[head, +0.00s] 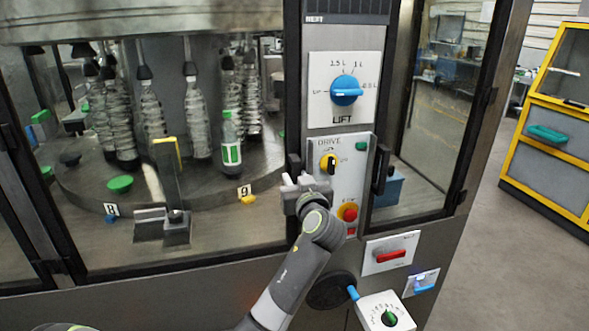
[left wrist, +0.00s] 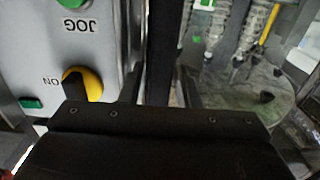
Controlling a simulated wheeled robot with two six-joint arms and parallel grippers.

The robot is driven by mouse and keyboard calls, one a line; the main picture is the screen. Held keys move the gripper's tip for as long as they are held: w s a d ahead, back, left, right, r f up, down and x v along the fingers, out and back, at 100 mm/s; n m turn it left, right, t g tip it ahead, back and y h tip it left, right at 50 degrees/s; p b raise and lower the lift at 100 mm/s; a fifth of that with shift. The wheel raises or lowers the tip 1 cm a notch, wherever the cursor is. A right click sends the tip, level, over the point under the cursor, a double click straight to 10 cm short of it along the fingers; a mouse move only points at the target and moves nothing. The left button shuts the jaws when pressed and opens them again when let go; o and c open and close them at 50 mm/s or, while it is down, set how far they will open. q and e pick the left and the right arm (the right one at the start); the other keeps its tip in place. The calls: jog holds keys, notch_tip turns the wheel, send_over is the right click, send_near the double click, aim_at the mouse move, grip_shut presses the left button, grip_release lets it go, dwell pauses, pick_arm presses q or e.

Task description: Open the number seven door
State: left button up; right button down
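A glass door with a black frame (head: 294,60) covers the left part of the machine. Its black upright handle (head: 293,166) is at the door's right edge. No number seven shows; tags 8 and 9 are seen behind the glass. My left gripper (head: 301,183) is at this handle, in front of the door edge. In the left wrist view, a dark upright bar (left wrist: 165,45) stands between my two fingers, which look apart with slight gaps beside it. The gripper hides the lower part of the handle. My right gripper is not in view.
Another handle (head: 381,170) is on the right door. A red lever (head: 391,255) is lower right. Floor is open at right.

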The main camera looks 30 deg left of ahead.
pick_arm(q)
jog(key=shift+r, duration=0.2)
jog(key=shift+s+d, duration=0.1)
grip_shut()
